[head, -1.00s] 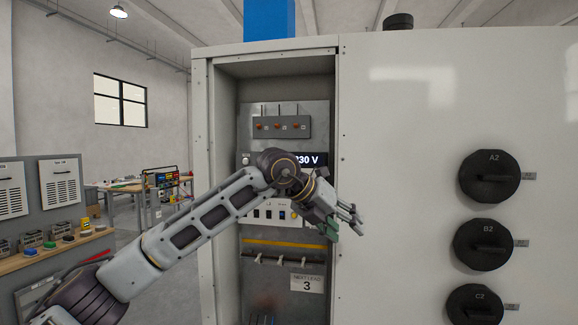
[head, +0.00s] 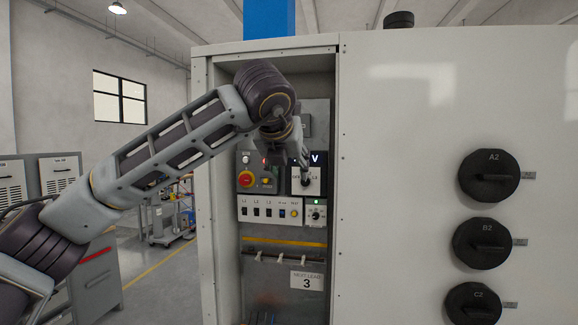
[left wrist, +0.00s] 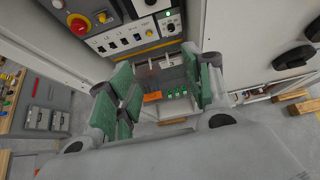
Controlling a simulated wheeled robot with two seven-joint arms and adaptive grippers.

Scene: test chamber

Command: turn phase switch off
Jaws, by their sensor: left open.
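A rotary switch (head: 307,184) with a dark handle on a white plate lettered "OFF" and "L3" sits on the panel in the open cabinet bay, just below the display; I take it for the phase switch. My left gripper (head: 303,158) is in front of the panel, its fingers pointing down just above the switch handle and partly covering the display. I cannot tell whether it touches the handle. In the left wrist view my left gripper (left wrist: 163,88) has its green-padded fingers wide apart with nothing between them. My right gripper is not in view.
A red emergency button (head: 246,179) and a row of small switches (head: 270,211) are close by. A small knob (head: 316,215) sits below the phase switch. The cabinet's right wall (head: 335,130) borders the bay. Large black knobs (head: 489,175) are on the outer front.

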